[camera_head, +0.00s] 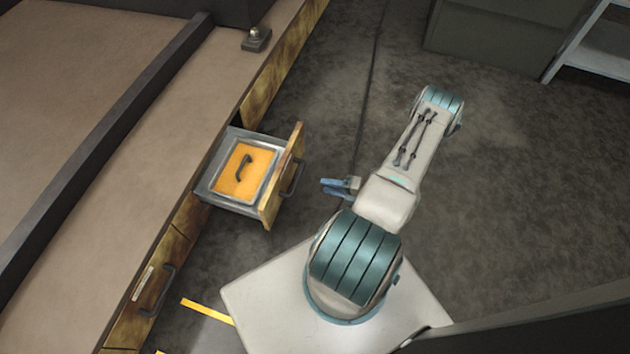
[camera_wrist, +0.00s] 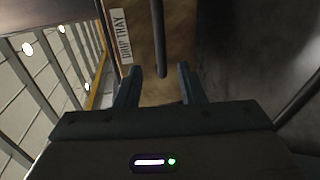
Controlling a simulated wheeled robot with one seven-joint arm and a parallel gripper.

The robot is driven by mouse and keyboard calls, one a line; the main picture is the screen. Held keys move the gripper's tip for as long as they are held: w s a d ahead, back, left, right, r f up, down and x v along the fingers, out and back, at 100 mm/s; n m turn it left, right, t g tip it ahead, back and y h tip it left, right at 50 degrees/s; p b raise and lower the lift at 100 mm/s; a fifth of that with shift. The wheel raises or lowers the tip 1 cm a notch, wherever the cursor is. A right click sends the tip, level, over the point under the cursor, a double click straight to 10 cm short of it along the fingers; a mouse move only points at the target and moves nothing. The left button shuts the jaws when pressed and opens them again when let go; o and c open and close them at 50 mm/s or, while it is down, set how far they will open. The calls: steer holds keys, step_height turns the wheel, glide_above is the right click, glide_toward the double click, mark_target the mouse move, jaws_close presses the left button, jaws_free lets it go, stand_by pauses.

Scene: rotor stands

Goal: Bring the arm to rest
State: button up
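My arm shows in the head view, stretched up and to the right over the floor and folded back toward my base. My gripper (camera_head: 328,187) pokes out to the left of the arm, over the floor and to the right of the open drawer (camera_head: 225,199), apart from it. In the wrist view the two fingers of my gripper (camera_wrist: 160,85) stand apart with nothing between them. Beyond them is a wooden front with a dark bar handle (camera_wrist: 160,45) and a label reading DRIP TRAY (camera_wrist: 121,36).
The open drawer holds an orange panel (camera_head: 255,180) with a dark handle-shaped piece (camera_head: 243,167). A workbench (camera_head: 130,190) fills the left side, with a closed drawer's handle (camera_head: 158,291) below. A dark cabinet (camera_head: 500,35) and white shelf (camera_head: 592,55) stand at the top right. The floor at right is clear.

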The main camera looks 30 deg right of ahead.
steer(key=shift+v, duration=0.95)
steer(key=w+a+r+n+g+p, duration=0.25)
steer(key=r+n+g+p, duration=0.2)
steer(key=r+n, duration=0.65)
steer(key=w+a+r+n+g+p, duration=0.1)
steer(key=a+r+n+g+p, duration=0.4)
steer(key=r, duration=1.3)
steer(key=w+a+r+n+g+p, duration=0.25)
steer(key=r+n+p, duration=0.4)
steer(key=r, duration=0.75)
steer(key=s+a+r+n+t+h+p, duration=0.1)
steer(key=s+a+r+n+h+p, duration=0.2)
steer(key=r+n, duration=0.4)
steer(key=s+a+r+n+t+h+p, duration=0.1)
steer(key=s+a+r+n+h+p, duration=0.2)
steer(key=r, duration=1.5)
steer(key=s+a+r+n+h+p, duration=0.3)
steer(key=s+r+n+p, duration=0.3)
steer(key=r+n+p, duration=0.5)
steer(key=shift+r+n+t+h, duration=0.45)
steer(key=shift+r+n, duration=0.35)
steer(key=shift+n, duration=0.25)
